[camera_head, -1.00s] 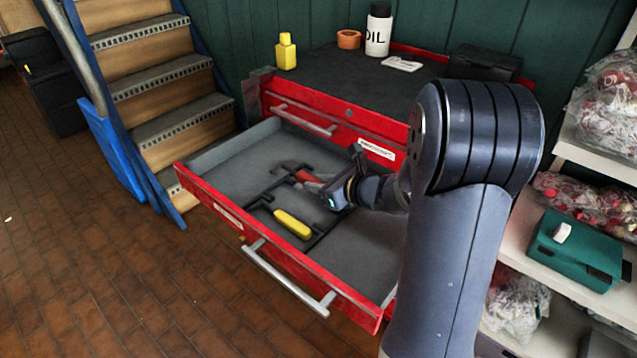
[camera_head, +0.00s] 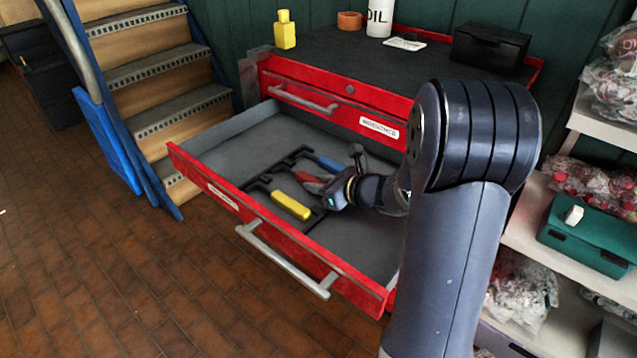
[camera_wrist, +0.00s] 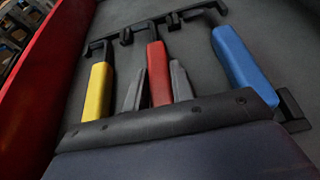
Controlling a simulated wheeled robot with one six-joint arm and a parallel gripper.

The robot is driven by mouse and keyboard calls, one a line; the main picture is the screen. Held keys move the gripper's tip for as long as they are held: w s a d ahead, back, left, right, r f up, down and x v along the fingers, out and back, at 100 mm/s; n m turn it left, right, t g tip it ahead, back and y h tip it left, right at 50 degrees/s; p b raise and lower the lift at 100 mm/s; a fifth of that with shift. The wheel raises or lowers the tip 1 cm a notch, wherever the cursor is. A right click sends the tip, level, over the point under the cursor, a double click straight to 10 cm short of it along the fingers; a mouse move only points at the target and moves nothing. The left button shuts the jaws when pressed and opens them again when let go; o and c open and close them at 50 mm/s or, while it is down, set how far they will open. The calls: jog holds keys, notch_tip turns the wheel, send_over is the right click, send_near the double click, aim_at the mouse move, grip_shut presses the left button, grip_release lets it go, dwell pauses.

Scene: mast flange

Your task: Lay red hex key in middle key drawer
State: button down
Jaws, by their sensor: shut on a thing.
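The red hex key (camera_wrist: 158,72) lies between the yellow hex key (camera_wrist: 98,88) and the blue hex key (camera_wrist: 243,62) in the wrist view. My gripper (camera_wrist: 158,90) is shut on its red handle, one grey finger on each side. Its dark end lines up with the middle of the black rack (camera_wrist: 110,40); I cannot tell whether it rests there or is held just above. In the head view, the red handle (camera_head: 309,179) shows beside my gripper (camera_head: 326,188), inside the open drawer (camera_head: 225,150). The yellow key (camera_head: 290,205) and blue key (camera_head: 328,164) lie on either side.
The drawer's red front (camera_head: 270,232) and silver handle (camera_head: 285,262) stand out from the cabinet. A closed red drawer (camera_head: 345,112) is above. A shelf (camera_head: 520,235) with a teal case (camera_head: 590,235) stands to the right. The drawer's back left is bare.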

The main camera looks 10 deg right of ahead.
jog(key=c, duration=1.1)
grip_release()
jog(key=shift+f, duration=0.1)
jog(key=p+v, duration=0.1)
jog(key=v, duration=1)
jog(key=shift+f+p, duration=0.1)
jog(key=shift+p, duration=0.3)
jog(key=shift+w, duration=0.15)
jog(key=b+x, duration=0.2)
jog(key=x, duration=0.9)
jog(key=shift+a, duration=0.1)
jog(key=shift+r+p, duration=1.35)
jog(key=shift+r, duration=0.05)
